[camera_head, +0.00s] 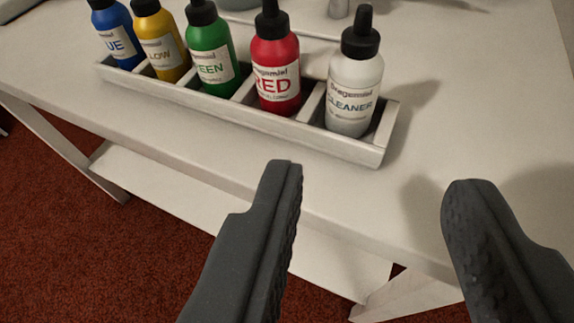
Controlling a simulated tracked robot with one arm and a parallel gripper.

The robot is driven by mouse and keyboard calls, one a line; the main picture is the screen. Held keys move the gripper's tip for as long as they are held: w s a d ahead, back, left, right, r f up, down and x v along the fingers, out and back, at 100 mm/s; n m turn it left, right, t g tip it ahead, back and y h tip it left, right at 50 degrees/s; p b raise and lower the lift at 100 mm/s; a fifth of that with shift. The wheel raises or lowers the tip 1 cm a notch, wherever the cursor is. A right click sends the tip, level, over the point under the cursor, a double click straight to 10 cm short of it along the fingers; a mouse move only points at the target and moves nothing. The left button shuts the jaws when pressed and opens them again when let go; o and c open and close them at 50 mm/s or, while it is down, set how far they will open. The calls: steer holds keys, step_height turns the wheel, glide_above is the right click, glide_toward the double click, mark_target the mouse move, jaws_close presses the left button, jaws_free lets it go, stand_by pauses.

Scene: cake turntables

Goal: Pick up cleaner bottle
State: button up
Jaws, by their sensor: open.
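The cleaner bottle (354,88) is white with a black cap and a label reading CLEANER. It stands upright in the right-end compartment of a white rack (240,116) on the table, and the rack's front wall hides its base. My gripper (372,180) is open and empty, with its two dark fingers wide apart in the lower part of the view. The fingertips are nearer to me than the rack and below it in the picture. The bottle lies above the gap between them, and neither finger touches it.
Red (276,75), green (211,58), yellow (161,43) and blue (117,35) bottles fill the rack to the left of the cleaner. The white table (470,85) is clear right of the rack. Its front edge and lower shelf (190,199) show above the red carpet (90,260).

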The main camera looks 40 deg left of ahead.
mark_target(353, 96)
steer(key=shift+p+x, duration=0.9)
steer(key=shift+x, duration=5.95)
steer(key=shift+s+a+f, duration=0.15)
steer(key=c, duration=0.5)
